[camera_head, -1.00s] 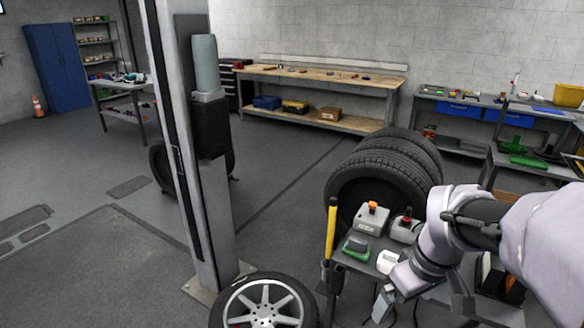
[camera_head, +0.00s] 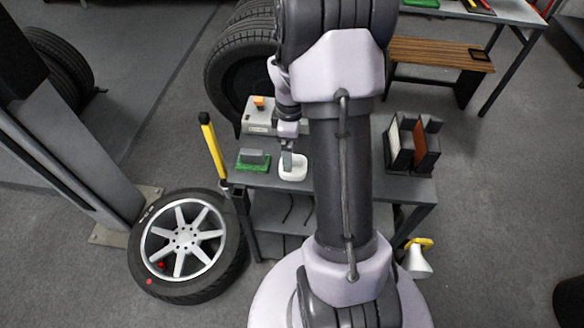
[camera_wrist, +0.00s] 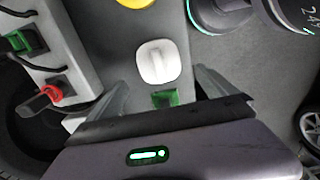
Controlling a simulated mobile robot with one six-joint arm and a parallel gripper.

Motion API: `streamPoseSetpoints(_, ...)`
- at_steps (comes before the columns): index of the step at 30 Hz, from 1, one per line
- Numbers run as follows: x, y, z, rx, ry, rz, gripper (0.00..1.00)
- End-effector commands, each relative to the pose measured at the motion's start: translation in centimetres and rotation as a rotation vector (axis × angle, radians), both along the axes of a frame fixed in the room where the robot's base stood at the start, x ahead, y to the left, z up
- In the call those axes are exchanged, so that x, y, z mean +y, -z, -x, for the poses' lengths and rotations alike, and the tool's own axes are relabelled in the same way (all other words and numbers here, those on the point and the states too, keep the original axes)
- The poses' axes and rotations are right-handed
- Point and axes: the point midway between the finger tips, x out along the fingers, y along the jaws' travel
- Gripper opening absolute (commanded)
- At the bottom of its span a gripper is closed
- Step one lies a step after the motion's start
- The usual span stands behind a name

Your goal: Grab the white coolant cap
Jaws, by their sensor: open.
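The white coolant cap (camera_head: 293,173) is a rounded white piece on the grey top of a small table (camera_head: 385,184), near its front left part. In the wrist view the cap (camera_wrist: 157,60) is a rounded square with a raised bar across its middle. My gripper (camera_head: 289,158) is at the cap, reaching down from above in the head view, and partly hides it. In the wrist view my gripper (camera_wrist: 163,82) is open, with its fingertips apart and just below the cap's left and right sides. I cannot tell the height gap.
A grey box with an orange button (camera_head: 259,114) and a green-based grey block (camera_head: 253,160) sit close to the cap. A yellow-handled bar (camera_head: 212,147) stands at the table's left edge. A file holder (camera_head: 412,143) is at the right. A wheel (camera_head: 190,243) lies on the floor.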

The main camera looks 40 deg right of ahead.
Motion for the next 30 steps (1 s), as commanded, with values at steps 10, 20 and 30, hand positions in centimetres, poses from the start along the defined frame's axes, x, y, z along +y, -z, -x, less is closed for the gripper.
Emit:
streamPoseSetpoints(10, -0.4, 5.3, 0.7, 0.001, 0.0, -0.001, 0.96)
streamPoseSetpoints(20, -0.4, 5.7, 0.7, -0.001, 0.0, 0.001, 0.81)
streamPoseSetpoints(30, -0.4, 5.7, 0.7, -0.001, 0.0, 0.001, 0.29)
